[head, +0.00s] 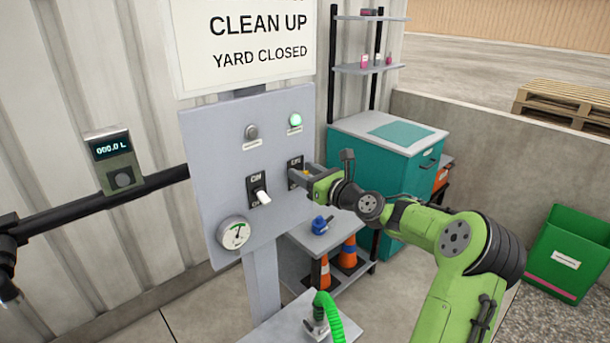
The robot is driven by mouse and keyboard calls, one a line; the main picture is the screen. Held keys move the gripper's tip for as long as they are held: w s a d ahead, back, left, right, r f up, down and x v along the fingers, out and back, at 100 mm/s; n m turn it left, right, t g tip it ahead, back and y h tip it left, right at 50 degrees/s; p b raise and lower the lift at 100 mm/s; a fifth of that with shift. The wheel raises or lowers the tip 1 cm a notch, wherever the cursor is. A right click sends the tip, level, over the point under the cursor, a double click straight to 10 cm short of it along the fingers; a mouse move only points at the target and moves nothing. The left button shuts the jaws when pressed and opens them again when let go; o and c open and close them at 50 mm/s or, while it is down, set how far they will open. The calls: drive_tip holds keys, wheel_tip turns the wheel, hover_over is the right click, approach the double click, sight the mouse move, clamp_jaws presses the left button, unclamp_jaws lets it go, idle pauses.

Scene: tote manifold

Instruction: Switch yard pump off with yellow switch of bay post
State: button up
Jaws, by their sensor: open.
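The bay post (263,290) carries a grey panel (205,150). A white-lever switch (262,195) sits at the panel's middle, its lever pointing outward and down. To its right is a second switch on a dark plate (294,164); a small bit of yellow shows beside my gripper, and the rest of that switch is hidden. A green lamp (295,121) is lit above it; the grey lamp (251,132) to its left is unlit. My gripper (303,177) is at the second switch, its fingers open; contact cannot be told.
A round gauge (234,233) is low on the panel. A meter reading 000.0 L (112,160) sits on a black pipe at left. A green hose (329,315) and nozzle stand below my arm. A teal cabinet (391,180) and shelves are behind it.

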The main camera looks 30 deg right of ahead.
drive_tip(key=shift+c, duration=0.2)
clamp_jaws()
